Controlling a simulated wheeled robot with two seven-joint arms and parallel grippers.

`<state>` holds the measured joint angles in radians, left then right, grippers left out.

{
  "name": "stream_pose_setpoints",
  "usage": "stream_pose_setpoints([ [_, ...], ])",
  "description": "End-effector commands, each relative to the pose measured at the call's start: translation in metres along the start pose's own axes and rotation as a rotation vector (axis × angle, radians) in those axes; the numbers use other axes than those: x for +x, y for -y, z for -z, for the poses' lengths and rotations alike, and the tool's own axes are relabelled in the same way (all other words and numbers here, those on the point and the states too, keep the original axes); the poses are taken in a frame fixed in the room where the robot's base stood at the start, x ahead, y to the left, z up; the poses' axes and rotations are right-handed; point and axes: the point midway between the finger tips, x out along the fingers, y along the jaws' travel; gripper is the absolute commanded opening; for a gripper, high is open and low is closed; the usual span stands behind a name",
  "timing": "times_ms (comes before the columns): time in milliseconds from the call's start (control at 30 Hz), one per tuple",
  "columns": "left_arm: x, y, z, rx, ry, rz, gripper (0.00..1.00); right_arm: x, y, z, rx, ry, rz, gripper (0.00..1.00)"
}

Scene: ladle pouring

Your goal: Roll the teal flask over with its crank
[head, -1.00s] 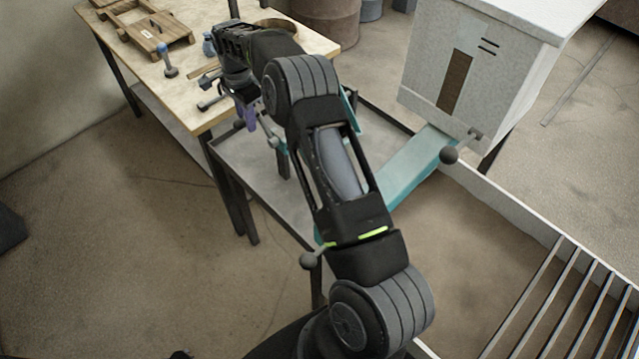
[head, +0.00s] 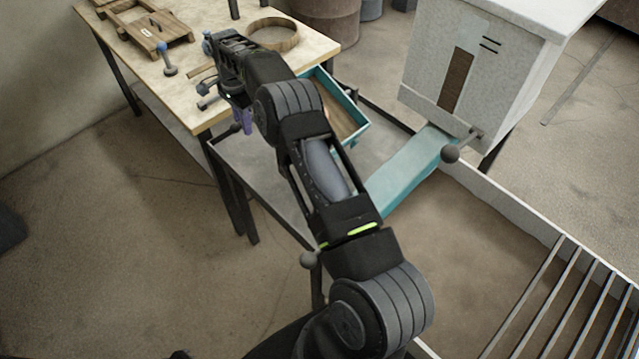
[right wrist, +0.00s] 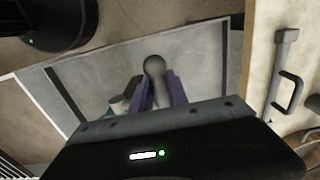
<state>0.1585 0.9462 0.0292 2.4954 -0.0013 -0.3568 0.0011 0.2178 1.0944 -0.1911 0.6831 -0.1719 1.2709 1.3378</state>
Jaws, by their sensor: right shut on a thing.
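The teal flask (head: 352,122) is an open box with brown filling, seen behind my right arm in the head view. Its near-left part is hidden by the arm. My right gripper (head: 243,120) has purple fingers and is at the left of the flask, beside the wooden table. In the right wrist view the gripper (right wrist: 158,92) is shut on the crank's grey ball-ended handle (right wrist: 154,66), with the ball showing beyond the fingertips. The link from the crank to the flask is hidden. My left gripper is not in view.
A wooden table (head: 215,55) at upper left holds a wooden frame (head: 160,32) and a round ring (head: 273,34). A pale cabinet (head: 485,65) stands right, with a teal chute (head: 410,172) below it. A walled bed with metal bars (head: 575,305) lies at lower right.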

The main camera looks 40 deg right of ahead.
Motion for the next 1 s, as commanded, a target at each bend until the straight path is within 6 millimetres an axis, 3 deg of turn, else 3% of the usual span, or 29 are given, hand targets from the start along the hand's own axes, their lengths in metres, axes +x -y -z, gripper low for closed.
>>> stream_pose_setpoints([
  [400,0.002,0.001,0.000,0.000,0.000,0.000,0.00,0.004,0.002,0.000,0.000,0.000,0.002,0.00],
  [733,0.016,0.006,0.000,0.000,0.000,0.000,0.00,0.029,0.006,0.000,0.000,-0.001,0.000,0.00],
  [1000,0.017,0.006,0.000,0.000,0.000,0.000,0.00,0.031,0.007,0.000,-0.001,0.000,0.000,0.00],
])
